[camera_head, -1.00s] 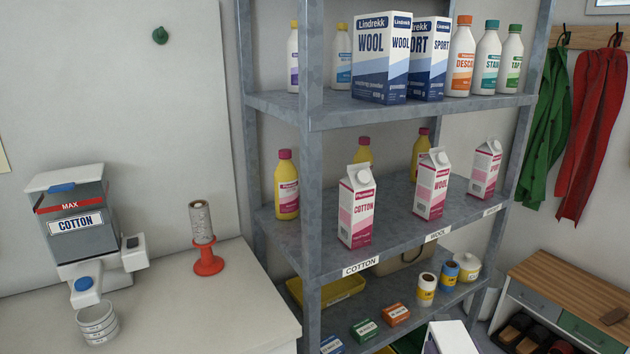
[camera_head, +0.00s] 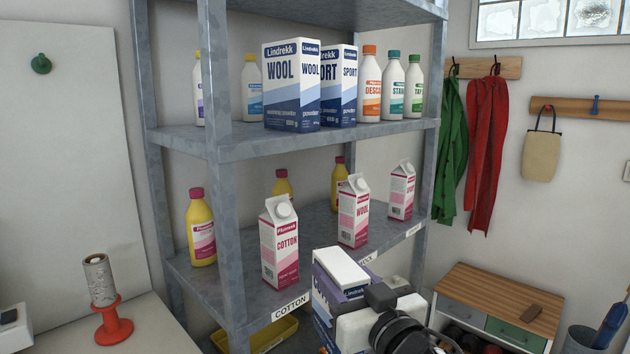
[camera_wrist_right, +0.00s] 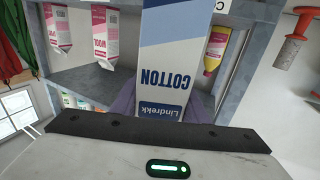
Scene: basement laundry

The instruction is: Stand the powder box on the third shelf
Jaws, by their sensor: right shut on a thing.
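The powder box (camera_head: 327,290), a Lindrekk COTTON carton with a white top and a purple-blue band, is at the bottom of the head view. My right gripper (camera_head: 362,314) is shut on it, in front of the cotton and wool carton shelf. In the right wrist view the box (camera_wrist_right: 165,60) fills the middle between the fingers, its print upside down in that picture. The shelf above the cartons (camera_head: 190,140) bears a WOOL powder box (camera_head: 292,90) and a SPORT powder box (camera_head: 340,88). My left gripper is out of view.
The carton shelf (camera_head: 225,290) holds pink-white cartons (camera_head: 280,245) and yellow bottles (camera_head: 201,230). White bottles (camera_head: 369,85) flank the powder boxes above. The front shelf post (camera_head: 217,110) stands left of the held box. A wooden-topped bench (camera_head: 500,300) is at right.

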